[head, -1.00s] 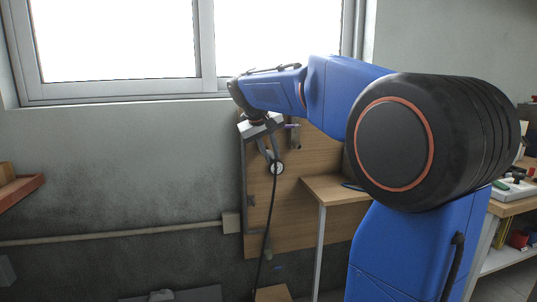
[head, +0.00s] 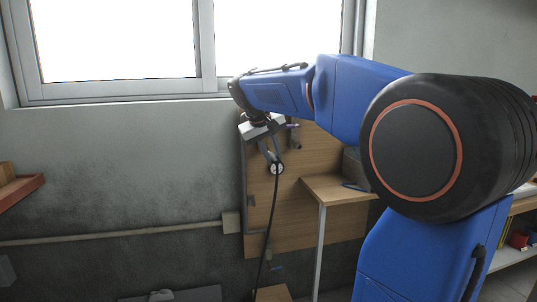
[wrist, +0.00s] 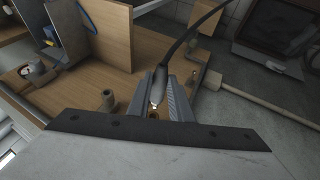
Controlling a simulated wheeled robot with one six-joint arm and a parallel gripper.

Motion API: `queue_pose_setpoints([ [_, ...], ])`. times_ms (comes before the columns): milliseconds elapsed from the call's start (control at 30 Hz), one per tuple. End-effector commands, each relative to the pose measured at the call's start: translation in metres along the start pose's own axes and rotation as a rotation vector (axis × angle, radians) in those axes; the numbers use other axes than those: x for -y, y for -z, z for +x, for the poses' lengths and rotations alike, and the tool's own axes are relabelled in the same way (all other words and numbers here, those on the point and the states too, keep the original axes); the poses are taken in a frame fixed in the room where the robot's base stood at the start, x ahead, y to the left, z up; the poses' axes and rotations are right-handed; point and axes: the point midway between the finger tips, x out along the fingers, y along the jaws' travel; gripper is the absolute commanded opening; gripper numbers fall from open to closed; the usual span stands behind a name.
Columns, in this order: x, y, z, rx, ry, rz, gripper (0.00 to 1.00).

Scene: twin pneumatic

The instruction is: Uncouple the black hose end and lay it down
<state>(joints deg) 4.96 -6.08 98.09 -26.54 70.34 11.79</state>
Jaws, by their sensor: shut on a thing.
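My gripper (head: 273,160) is at the wooden board (head: 300,220) below the window, its fingers pointing down. In the wrist view its two fingers (wrist: 158,100) are closed on the grey sleeve of the black hose end (wrist: 159,84). A small brass-coloured part shows at the tip, between the fingers. The black hose (head: 270,215) hangs from the gripper toward the floor, and in the wrist view it curves up and right. I cannot tell whether the tip is still joined to a coupling, since the fingers hide it.
A small wooden shelf (head: 335,188) stands right of the gripper with a dark flat item on it. A grey cylindrical fitting (wrist: 108,99) stands on the board beside the fingers. A pipe (head: 120,234) runs along the wall at left.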

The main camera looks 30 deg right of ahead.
Motion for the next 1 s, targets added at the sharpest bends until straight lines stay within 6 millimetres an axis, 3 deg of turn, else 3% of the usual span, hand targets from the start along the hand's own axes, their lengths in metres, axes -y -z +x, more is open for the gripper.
queue_pose_setpoints([
  [533,0.0,-0.02,-0.008,0.0,0.0,0.0,0.0],
  [1000,0.0,-0.021,-0.009,0.0,0.0,0.001,0.0],
])
